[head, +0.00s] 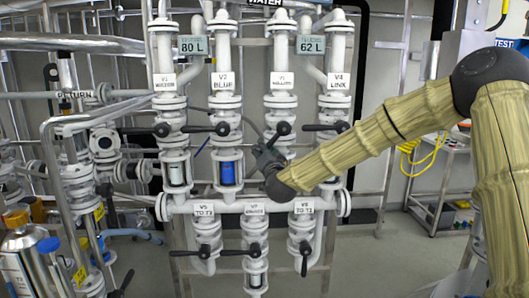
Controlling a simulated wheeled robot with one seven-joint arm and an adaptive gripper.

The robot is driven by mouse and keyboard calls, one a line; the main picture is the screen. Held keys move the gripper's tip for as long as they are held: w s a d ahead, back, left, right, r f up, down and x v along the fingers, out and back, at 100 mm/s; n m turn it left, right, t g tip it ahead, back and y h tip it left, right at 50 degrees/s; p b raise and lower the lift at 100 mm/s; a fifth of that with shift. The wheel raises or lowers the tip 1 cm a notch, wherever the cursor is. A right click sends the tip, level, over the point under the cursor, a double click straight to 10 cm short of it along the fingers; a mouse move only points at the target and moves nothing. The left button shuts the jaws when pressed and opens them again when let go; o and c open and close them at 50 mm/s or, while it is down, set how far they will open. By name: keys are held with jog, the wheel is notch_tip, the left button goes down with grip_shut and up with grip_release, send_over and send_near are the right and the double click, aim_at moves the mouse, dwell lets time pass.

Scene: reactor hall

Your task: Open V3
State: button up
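The V3 label (281,80) is on the third white pipe from the left in the row V1 to V4. Below it is V3's black valve handle (282,129), which slants down and to the left. My gripper (262,150) is at the lower end of this handle, reached by my arm from the right. It is dark and small here, so I cannot tell whether its fingers touch or enclose the handle. My wrist hides part of the pipe below V3.
V2's handle (205,129) points left, close by on the left. V4's handle (322,127) also points left, on the right. A horizontal white manifold (235,206) runs below, with V5 and V6 beneath it. A metal cart (437,185) stands at the right.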

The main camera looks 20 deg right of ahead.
jog(key=s+a+f, duration=0.1)
jog(key=s, duration=1)
jog(key=shift+s+a+f, duration=0.15)
jog(key=shift+a+f, duration=0.05)
jog(key=shift+f, duration=0.05)
